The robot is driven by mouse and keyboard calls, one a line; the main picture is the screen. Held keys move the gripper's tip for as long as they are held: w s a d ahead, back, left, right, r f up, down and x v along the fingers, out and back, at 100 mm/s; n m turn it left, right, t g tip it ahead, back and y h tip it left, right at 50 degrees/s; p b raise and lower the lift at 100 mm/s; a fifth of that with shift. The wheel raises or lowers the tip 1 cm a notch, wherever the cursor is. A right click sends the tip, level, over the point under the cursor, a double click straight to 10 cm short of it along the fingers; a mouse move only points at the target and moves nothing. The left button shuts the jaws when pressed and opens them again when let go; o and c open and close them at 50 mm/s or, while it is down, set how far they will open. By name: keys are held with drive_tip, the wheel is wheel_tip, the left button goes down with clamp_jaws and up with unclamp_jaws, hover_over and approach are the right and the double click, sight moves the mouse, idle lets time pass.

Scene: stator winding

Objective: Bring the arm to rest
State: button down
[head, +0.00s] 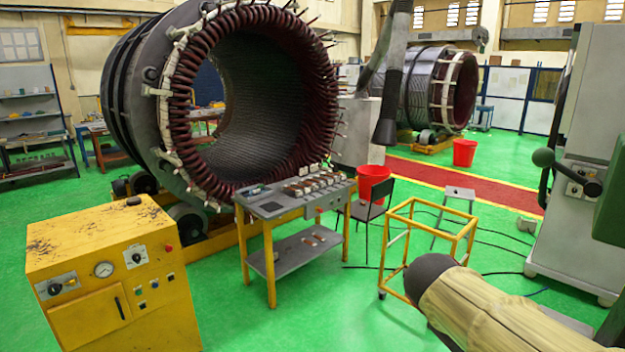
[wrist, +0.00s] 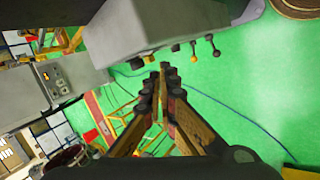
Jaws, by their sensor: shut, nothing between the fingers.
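My gripper (wrist: 161,88) shows in the wrist view, its two brown fingers reaching up from the bottom edge with dark tips close together. It is shut and holds nothing. Green floor lies beyond the tips, and a grey machine housing (wrist: 160,28) with several small levers lies just past them in the picture; I cannot tell the distance. I cannot make out my gripper in the head view. A beige-covered shape with a dark rounded end (head: 432,272) reaches in from the lower right there; I cannot tell whether it is part of my arm.
A yellow control cabinet (head: 108,265) stands at the front left. A large stator (head: 140,95) stands behind a grey tool table (head: 290,205). A yellow frame stand (head: 428,232), a red bucket (head: 373,182) and a grey machine (head: 585,150) stand right. Green floor is clear at centre front.

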drive_tip(key=s+a+f+m+t+y+b, duration=0.1)
drive_tip(key=s+a+f+y+b, duration=0.2)
drive_tip(key=s+a+f+b, duration=0.2)
drive_tip(key=s+a+f+m+t+y+b, duration=0.2)
drive_tip(key=s+a+f+y+b, duration=0.2)
drive_tip(key=a+f, duration=0.7)
drive_tip(key=s+b, duration=0.2)
drive_tip(key=b, duration=0.1)
drive_tip(key=shift+a+f+t, duration=0.3)
drive_tip(key=shift+a+f, duration=0.05)
drive_tip(key=shift+a, duration=0.05)
